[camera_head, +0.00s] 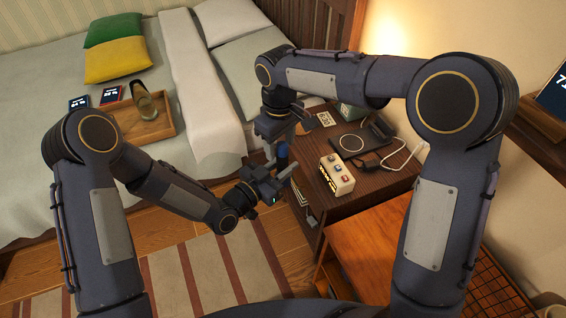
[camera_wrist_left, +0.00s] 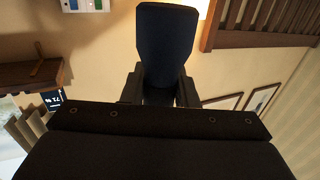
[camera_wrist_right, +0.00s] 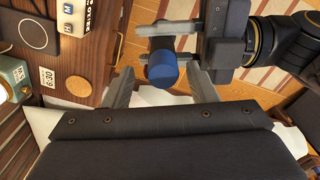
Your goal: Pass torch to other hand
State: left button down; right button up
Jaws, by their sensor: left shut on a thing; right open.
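The torch (camera_head: 282,153) is a blue cylinder, partly hidden between the two grippers in the head view. My left gripper (camera_head: 284,178) is shut on it. In the right wrist view the torch's blue round end (camera_wrist_right: 163,72) points toward the camera, with the left fingers across its body. In the left wrist view the torch (camera_wrist_left: 167,45) looks dark blue and rises from between the left fingers (camera_wrist_left: 160,92). My right gripper (camera_wrist_right: 160,88) is open above the torch, its fingers on either side of the blue end; contact cannot be told.
A dark nightstand (camera_head: 378,182) stands beside the grippers. It holds a switch box (camera_head: 337,175), a charging pad (camera_head: 351,143) and a clock. The bed (camera_head: 50,165) with a wooden tray (camera_head: 152,127) is at left. An orange-brown wooden unit (camera_head: 370,245) stands in front of the nightstand.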

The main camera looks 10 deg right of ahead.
notch_tip(320, 180, up, 7)
jog(key=shift+s+a+r, duration=0.1)
jog(key=shift+s+a, duration=0.05)
jog(key=shift+d+r, duration=0.2)
jog(key=shift+r, duration=0.1)
jog(key=s+d+r+m+t+y, duration=0.1)
jog(key=s+d+m+t+y, duration=0.35)
jog(key=s+d, duration=1.15)
jog(key=s+a+f+m, duration=0.1)
jog(key=s+f+m, duration=0.4)
jog(key=s, duration=0.4)
jog(key=shift+t+h, duration=0.35)
jog(key=shift+t, duration=0.1)
jog(key=shift+s, duration=0.1)
